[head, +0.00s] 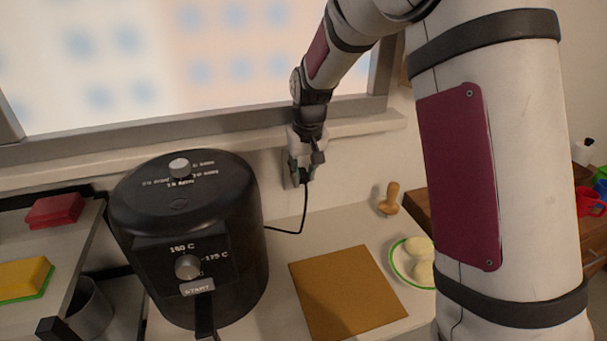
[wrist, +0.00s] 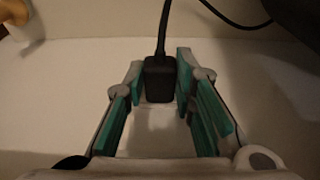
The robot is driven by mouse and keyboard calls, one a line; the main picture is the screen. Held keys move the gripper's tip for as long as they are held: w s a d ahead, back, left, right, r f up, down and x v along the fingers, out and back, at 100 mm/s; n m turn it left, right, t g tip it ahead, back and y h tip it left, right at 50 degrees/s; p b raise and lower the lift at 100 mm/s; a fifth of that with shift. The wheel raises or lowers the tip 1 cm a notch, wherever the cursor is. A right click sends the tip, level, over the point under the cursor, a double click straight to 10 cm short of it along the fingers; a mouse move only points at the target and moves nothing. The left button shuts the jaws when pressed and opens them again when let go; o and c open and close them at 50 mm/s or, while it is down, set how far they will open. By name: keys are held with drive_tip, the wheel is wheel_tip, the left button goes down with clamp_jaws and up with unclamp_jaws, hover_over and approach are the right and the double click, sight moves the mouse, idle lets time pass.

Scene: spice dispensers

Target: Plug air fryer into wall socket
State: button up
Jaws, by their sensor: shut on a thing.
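The black air fryer (head: 190,235) stands on the counter, left of centre in the head view. Its black cord (head: 304,210) runs from its right side up to my gripper (head: 303,172), which is at the wall below the window sill. In the wrist view the black plug (wrist: 159,80) sits between the green-padded fingers of my gripper (wrist: 160,85), which is shut on it. A pale, square-edged patch (wrist: 158,122) shows at the plug, possibly the wall socket. I cannot tell whether the plug's prongs are in it; the contact is hidden.
A brown board (head: 345,292) lies on the counter right of the fryer. A wooden pestle-like object (head: 389,199) and a green-rimmed plate (head: 401,262) with pale round food stand further right. A shelf with red and yellow sponges (head: 24,279) is at left. The window sill (head: 225,141) is above.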

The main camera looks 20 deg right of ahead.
drive_tip(key=o, duration=1.1)
drive_tip(key=shift+w, duration=0.1)
drive_tip(key=shift+o, duration=0.2)
drive_tip(key=v, duration=1.2)
drive_tip(key=s+r+t, duration=0.1)
drive_tip(key=s+r, duration=0.2)
drive_tip(key=s, duration=0.5)
drive_tip(key=s+r, duration=0.3)
drive_tip(key=s, duration=0.4)
drive_tip(key=s+f, duration=0.1)
drive_tip(key=s, duration=0.7)
drive_tip(key=s+f+t, duration=0.1)
drive_tip(key=s+f, duration=0.1)
drive_tip(key=s, duration=0.6)
drive_tip(key=shift+s+d+f, duration=0.15)
drive_tip(key=shift+f, duration=0.15)
